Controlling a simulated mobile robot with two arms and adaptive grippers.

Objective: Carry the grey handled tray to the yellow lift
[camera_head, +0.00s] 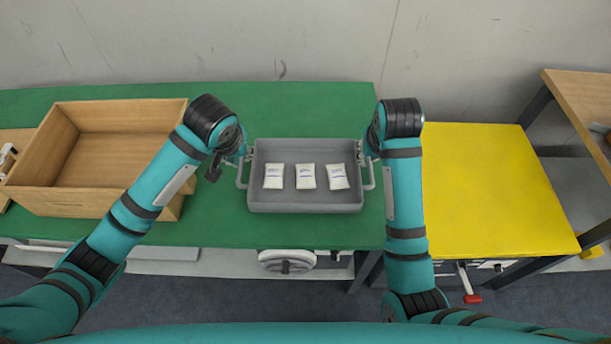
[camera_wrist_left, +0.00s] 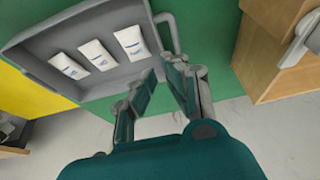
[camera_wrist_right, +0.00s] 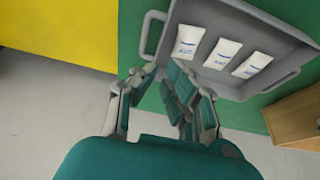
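The grey handled tray (camera_head: 306,207) sits on the green table, with three white packets (camera_head: 305,176) in a row inside it. Its left handle (camera_head: 241,180) and right handle (camera_head: 370,182) stick out at the sides. My left gripper (camera_head: 238,158) is at the left handle; in the left wrist view its fingers (camera_wrist_left: 167,78) are apart, with the handle just beyond the tips. My right gripper (camera_head: 371,152) is at the right handle, partly hidden by its arm; in the right wrist view its fingers (camera_wrist_right: 157,78) are apart near the handle (camera_wrist_right: 148,32). The yellow lift (camera_head: 490,190) stands right of the table.
A wooden box (camera_head: 105,205) stands on the green table (camera_head: 300,100) left of the tray. The yellow top is bare. A wooden-topped table (camera_head: 590,95) stands at the far right, and a wall is behind.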

